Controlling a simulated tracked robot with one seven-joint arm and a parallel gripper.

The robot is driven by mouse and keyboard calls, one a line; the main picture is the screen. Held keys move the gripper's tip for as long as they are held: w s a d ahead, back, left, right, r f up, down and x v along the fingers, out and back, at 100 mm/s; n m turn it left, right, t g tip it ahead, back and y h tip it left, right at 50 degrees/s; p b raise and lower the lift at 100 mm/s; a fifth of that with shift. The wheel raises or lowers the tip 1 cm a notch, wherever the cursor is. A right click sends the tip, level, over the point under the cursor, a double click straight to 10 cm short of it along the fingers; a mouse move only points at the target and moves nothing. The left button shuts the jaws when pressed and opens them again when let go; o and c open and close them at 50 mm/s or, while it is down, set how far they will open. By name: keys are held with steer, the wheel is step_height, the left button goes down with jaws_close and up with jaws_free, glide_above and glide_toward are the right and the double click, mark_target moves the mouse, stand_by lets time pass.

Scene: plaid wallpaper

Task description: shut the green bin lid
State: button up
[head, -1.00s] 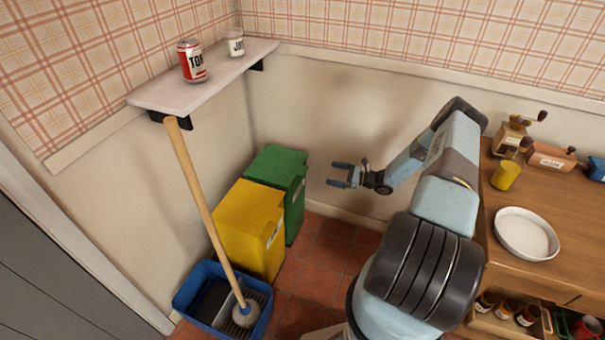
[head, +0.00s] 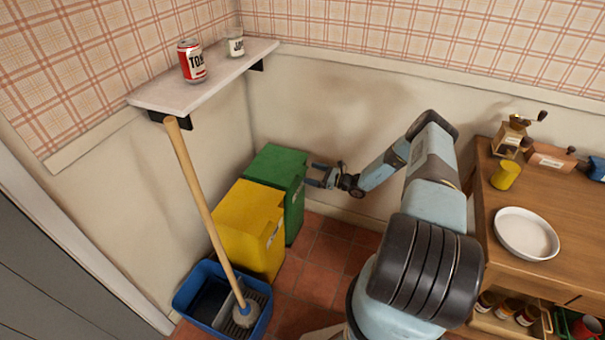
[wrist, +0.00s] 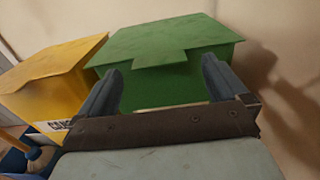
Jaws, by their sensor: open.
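The green bin (head: 293,211) stands against the back wall, right behind the yellow bin. Its green lid (head: 277,163) lies over the bin's top and shows no clear gap in the head view. In the wrist view the lid (wrist: 165,36) spans the top with a tab at its front, above the bin's front face (wrist: 165,85); I cannot tell if it is fully down. My gripper (head: 310,175) is open and empty, close to the right of the bin's front, slightly below lid height. In the wrist view both fingers (wrist: 162,72) point at the front face.
The yellow bin (head: 245,225) stands close beside the green one. A blue mop bucket (head: 198,305) with a leaning mop (head: 200,205) is in front. A shelf (head: 215,84) with a can and jar hangs above left. A wooden counter (head: 550,200) is at right.

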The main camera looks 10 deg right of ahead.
steer(key=shift+x, duration=1.7)
steer(key=shift+c, duration=0.2)
